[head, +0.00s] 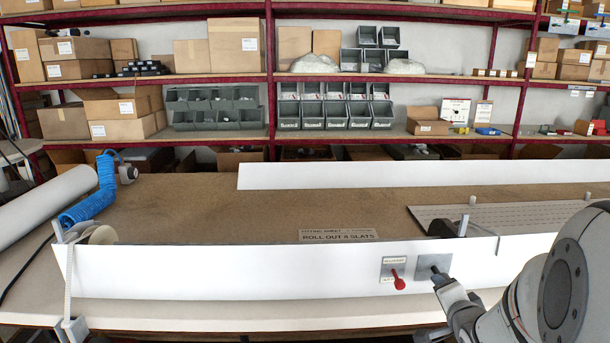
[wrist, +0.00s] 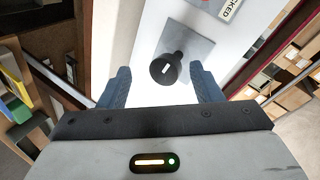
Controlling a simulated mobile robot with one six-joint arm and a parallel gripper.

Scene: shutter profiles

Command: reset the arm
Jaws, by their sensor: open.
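My gripper (wrist: 163,86) is open, with its two blue fingers apart and nothing held between them. In the wrist view a black knob (wrist: 166,70) on a grey square plate (wrist: 188,45) shows between the fingers. I cannot tell how far the fingertips are from it. In the head view my arm reaches in from the lower right, its end in front of the same plate (head: 433,259) on the white front panel (head: 220,268). The gripper's fingers are too small to make out there.
A red-handled lever (head: 398,282) on a labelled plate sits just left of the grey plate. Behind the panel lie a slotted grey profile (head: 430,215) and a second white panel (head: 400,174). A blue coiled hose (head: 92,195) is at left. Shelves with boxes and bins stand behind.

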